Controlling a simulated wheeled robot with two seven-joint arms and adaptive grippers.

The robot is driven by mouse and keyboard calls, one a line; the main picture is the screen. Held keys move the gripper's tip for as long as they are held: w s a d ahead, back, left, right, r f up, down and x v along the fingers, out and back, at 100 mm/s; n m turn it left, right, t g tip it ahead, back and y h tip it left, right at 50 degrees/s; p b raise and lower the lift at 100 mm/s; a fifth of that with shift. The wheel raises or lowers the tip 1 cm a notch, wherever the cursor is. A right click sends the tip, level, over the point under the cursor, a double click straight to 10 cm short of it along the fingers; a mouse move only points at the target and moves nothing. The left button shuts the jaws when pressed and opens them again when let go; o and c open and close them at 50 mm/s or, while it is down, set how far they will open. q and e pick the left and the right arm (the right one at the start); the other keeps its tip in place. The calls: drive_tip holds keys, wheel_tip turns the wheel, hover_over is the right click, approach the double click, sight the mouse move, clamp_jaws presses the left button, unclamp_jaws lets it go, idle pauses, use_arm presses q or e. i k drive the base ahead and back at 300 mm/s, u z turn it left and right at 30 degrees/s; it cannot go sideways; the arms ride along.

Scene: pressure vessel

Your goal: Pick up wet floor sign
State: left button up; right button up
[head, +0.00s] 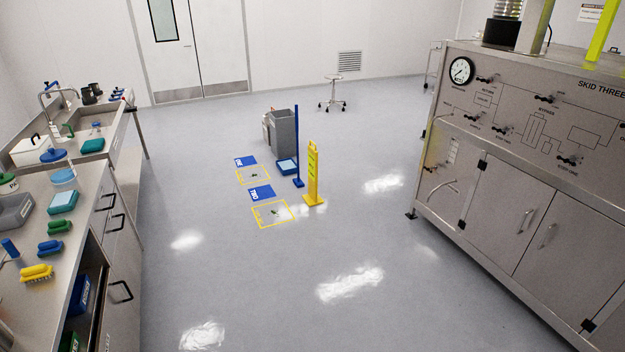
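A narrow yellow upright sign (313,172) stands on the floor near the middle of the head view. It has a flat yellow base and small markings on its face that are too small to read. It looks like the wet floor sign. It stands upright, just right of a blue pole and apart from the steel skid. Neither of my grippers shows in this view.
A blue pole (298,150), a grey bin (281,133) and yellow floor squares (273,213) are by the sign. A steel counter (95,205) runs along the left, a steel skid (520,200) along the right. A stool (332,92) stands behind. The floor in front is clear, with shiny patches.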

sight(311, 198)
drive_tip(key=u, duration=0.25)
drive_tip(key=i, duration=1)
drive_tip(key=u, duration=0.75)
drive_tip(key=i, duration=3.85)
drive_tip(key=z, duration=0.8)
drive_tip(key=i, duration=1.75)
drive_tip(key=z, duration=0.55)
